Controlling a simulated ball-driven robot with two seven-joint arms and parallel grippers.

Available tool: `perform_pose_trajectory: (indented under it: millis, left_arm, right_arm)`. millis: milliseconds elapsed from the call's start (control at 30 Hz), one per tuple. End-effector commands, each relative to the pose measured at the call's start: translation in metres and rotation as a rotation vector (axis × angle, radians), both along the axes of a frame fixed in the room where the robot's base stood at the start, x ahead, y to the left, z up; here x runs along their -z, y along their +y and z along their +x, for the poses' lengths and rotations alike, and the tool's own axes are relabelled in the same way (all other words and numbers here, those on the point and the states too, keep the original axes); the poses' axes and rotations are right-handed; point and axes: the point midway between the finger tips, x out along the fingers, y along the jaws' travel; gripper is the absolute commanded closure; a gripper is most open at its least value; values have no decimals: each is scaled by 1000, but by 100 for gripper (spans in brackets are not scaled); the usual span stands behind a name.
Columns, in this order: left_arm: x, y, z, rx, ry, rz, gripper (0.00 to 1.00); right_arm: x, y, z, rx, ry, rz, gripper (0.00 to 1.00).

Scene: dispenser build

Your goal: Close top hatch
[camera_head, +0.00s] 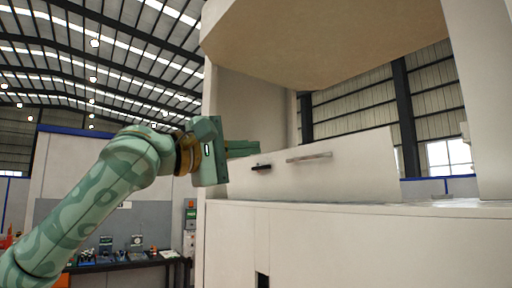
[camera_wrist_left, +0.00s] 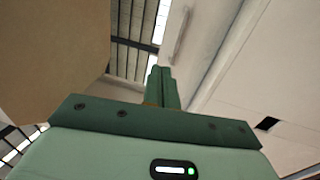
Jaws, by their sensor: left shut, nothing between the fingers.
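A white panel (camera_head: 345,165), which looks like the top hatch, stands raised between the uprights of a white cabinet (camera_head: 330,245). It carries a light metal bar handle (camera_head: 309,157) and a small dark fitting (camera_head: 261,167). My left gripper (camera_head: 258,147) is shut and empty, its fingers pointing right, just left of the bar handle in the picture. In the left wrist view the shut fingers (camera_wrist_left: 161,72) point up, near the bar handle (camera_wrist_left: 182,35) on the panel (camera_wrist_left: 208,40). I cannot tell whether they touch the panel. My right gripper is not in view.
A large beige body (camera_head: 325,45) overhangs the panel, with a white upright (camera_head: 478,100) at right. Open room lies left of the cabinet, with a dark bench (camera_head: 125,261) of small items further back.

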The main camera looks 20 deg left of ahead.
Motion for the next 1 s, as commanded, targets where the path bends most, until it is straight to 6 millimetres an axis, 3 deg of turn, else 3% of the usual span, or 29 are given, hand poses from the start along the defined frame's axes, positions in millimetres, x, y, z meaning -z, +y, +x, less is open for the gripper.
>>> perform_pose_trajectory:
  millis: [167, 500, 1000]
  left_arm:
    - [-11, -21, 34, 3, 2, 0, 100]
    - [-21, -49, 83, 0, 0, 1, 100]
    - [-20, -54, 93, -1, -2, 1, 100]
  right_arm:
    - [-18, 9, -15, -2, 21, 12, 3]
    - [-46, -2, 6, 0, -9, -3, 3]
    - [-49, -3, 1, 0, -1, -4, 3]
